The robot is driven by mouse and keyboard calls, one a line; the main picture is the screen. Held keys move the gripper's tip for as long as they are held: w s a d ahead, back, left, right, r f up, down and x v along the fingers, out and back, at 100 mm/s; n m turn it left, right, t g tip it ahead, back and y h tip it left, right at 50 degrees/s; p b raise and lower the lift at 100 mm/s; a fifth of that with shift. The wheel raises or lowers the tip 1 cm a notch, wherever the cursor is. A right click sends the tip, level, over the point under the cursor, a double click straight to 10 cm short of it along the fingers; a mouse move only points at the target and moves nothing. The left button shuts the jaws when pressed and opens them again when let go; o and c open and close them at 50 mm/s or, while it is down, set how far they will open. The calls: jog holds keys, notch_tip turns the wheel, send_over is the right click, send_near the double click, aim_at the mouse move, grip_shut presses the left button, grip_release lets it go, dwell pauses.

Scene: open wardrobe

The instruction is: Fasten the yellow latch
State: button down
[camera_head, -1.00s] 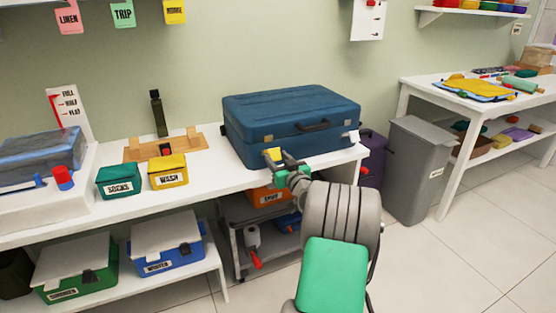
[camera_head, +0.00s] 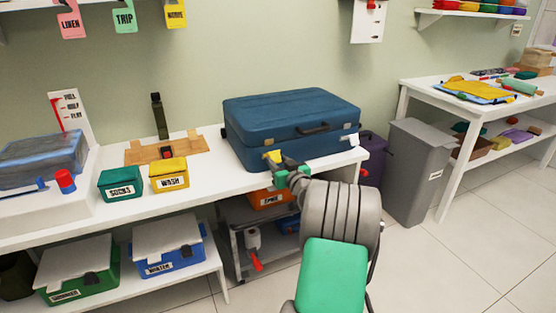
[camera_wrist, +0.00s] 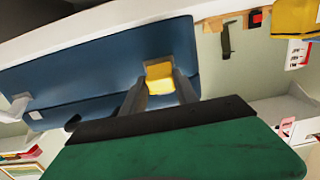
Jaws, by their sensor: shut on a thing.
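The blue suitcase (camera_head: 290,128) lies closed on the white table, its front facing me. The yellow latch (camera_head: 273,156) is at the left of its front; in the wrist view the yellow latch (camera_wrist: 159,78) sits between my fingertips against the blue side. My gripper (camera_head: 281,163) is shut on the yellow latch; it also shows in the wrist view (camera_wrist: 160,88). A white latch (camera_head: 352,139) is at the right of the front. A dark handle (camera_head: 314,129) lies between the latches. My fingers hide part of the yellow latch.
A green SOCKS box (camera_head: 121,184) and a yellow WASH box (camera_head: 169,174) stand left of the suitcase. A wooden board with a dark upright piece (camera_head: 160,115) is behind them. A grey bin (camera_head: 415,170) stands right of the table. A shelf cart is below.

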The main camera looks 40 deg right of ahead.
aim_at(275, 153)
notch_tip(275, 153, up, 2)
jog(key=g+p, duration=0.1)
jog(key=p, duration=0.1)
jog(key=g+p, duration=0.1)
jog(key=p, duration=0.1)
jog(key=shift+w+d+r, duration=0.1)
jog(key=shift+w+r, duration=0.05)
jog(key=shift+r, duration=0.05)
jog(key=g+p, duration=0.1)
jog(key=p, duration=0.1)
jog(key=r+g+y+p, duration=0.1)
jog(key=p, duration=0.2)
jog(key=shift+w+d+r+g, duration=0.1)
jog(key=shift+w+r+g, duration=0.1)
jog(key=shift+w+g, duration=0.15)
jog(key=g+p, duration=0.1)
jog(key=p, duration=0.1)
jog(key=w+r+g+y+p, duration=0.1)
jog(key=g+p, duration=0.1)
jog(key=p, duration=0.1)
jog(key=shift+w+d+p, duration=0.1)
jog(key=shift+d+p, duration=0.05)
jog(key=shift+p, duration=0.2)
jog(key=g+p, duration=0.2)
jog(key=shift+w+d+r+y+p, duration=0.2)
jog(key=shift+w+y+p, duration=0.1)
jog(key=shift+w+p, duration=0.1)
jog(key=shift+f, duration=0.1)
